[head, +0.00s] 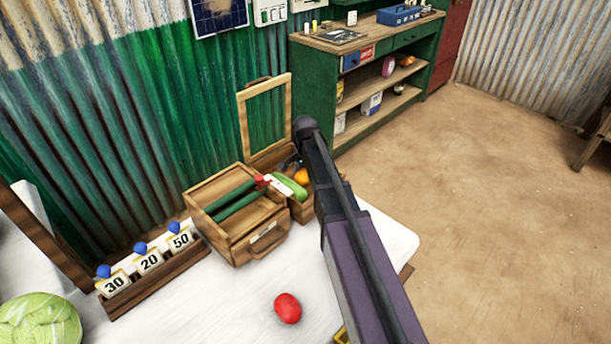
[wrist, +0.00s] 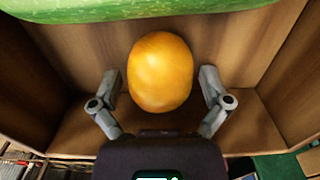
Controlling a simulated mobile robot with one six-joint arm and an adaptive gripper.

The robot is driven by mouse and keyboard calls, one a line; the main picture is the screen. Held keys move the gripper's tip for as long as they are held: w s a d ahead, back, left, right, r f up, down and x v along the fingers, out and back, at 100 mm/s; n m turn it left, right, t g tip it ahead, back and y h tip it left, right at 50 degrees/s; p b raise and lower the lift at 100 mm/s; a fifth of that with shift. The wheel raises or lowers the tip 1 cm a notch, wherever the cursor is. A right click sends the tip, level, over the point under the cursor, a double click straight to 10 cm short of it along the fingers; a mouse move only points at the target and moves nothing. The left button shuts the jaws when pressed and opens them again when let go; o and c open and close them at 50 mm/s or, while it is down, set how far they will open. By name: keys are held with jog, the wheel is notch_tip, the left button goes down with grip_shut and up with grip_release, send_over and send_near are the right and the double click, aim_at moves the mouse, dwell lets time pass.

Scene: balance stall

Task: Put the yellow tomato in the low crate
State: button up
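The yellow tomato (wrist: 160,72) is orange-yellow and round. In the wrist view it is inside a wooden crate (wrist: 245,50), below a long green vegetable (wrist: 150,10). My gripper (wrist: 160,80) is open, with one finger on each side of the tomato and small gaps showing. In the head view the tomato (head: 302,177) is a small orange patch beside the green vegetable (head: 290,187), in a small wooden crate (head: 302,210) at the table's back. My arm hides part of this crate. I cannot tell whether it is the low crate.
A wooden box with green bars (head: 245,235) stands left of the crate, and an upright wooden frame (head: 242,125) behind. A red tomato (head: 287,308), number cards (head: 150,261) and a cabbage (head: 40,322) are on the white table (head: 230,310). Its front middle is mostly clear.

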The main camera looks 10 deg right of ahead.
jog(key=shift+r, duration=0.1)
dwell(0.3)
notch_tip(320, 180, up, 12)
jog(key=p, duration=1.2)
jog(key=shift+r, duration=0.1)
dwell(0.7)
jog(key=s+n, duration=1.1)
jog(key=s, duration=1.1)
jog(key=shift+s, duration=0.15)
jog(key=shift+d, duration=0.1)
